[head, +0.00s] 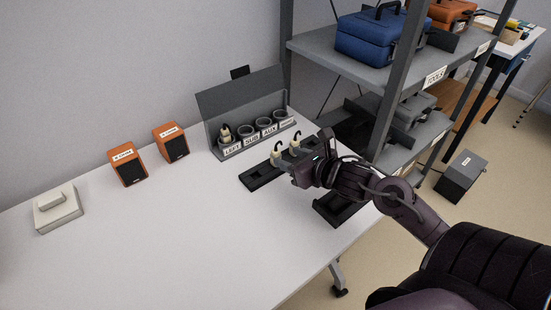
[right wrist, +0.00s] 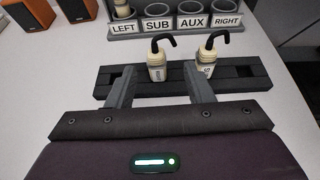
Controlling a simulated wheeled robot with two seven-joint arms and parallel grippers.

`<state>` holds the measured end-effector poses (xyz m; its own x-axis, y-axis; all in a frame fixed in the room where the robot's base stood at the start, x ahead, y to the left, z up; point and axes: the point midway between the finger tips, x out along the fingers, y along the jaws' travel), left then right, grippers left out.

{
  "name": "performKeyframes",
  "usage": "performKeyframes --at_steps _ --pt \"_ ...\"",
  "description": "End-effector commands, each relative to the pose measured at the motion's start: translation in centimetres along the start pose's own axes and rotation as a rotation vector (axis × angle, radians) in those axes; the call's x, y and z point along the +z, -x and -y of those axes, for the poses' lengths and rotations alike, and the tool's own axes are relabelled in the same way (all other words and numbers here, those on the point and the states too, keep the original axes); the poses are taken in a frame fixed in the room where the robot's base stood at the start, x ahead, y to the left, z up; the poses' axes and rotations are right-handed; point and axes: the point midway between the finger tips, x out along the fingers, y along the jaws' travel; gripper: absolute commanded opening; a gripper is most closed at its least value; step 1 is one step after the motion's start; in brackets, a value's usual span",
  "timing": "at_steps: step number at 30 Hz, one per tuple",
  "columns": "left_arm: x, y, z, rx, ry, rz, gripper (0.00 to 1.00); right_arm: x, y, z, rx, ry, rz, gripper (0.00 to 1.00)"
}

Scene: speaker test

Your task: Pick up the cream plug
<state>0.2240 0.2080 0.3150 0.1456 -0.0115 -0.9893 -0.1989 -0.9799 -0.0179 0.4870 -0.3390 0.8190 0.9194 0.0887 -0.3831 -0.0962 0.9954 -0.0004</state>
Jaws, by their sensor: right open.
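Two cream plugs with black hooked cables stand upright in a black rack (head: 262,178) on the white table. The nearer plug (head: 276,158) shows in the right wrist view (right wrist: 157,65) between my fingertips, or just beyond them. The other plug (head: 295,147) stands just to the right of my right-hand finger there (right wrist: 207,62). A third cream plug (head: 225,135) is at the LEFT socket of the grey panel. My right gripper (head: 284,168) is open and empty at the rack, with its fingers (right wrist: 160,80) spread. Contact with a plug cannot be told. My left gripper is out of view.
The grey socket panel (head: 238,97), labelled LEFT, SUB, AUX and RIGHT, stands behind the rack. Two orange speakers (head: 127,165) (head: 171,143) and a white box (head: 58,210) are to the left. A grey shelf (head: 350,62) rises at the right. The table's front is clear.

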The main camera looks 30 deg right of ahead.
Motion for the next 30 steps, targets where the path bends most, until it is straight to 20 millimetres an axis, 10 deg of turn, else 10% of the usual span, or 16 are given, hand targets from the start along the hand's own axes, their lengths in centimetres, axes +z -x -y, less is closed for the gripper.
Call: performKeyframes --at_steps 20,30 --pt "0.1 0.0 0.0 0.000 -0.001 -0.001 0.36 -0.8 -4.9 -0.5 -0.001 0.000 0.000 0.47" --pt "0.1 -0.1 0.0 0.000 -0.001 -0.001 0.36 -0.8 -4.9 -0.5 -0.001 0.000 0.000 0.04"
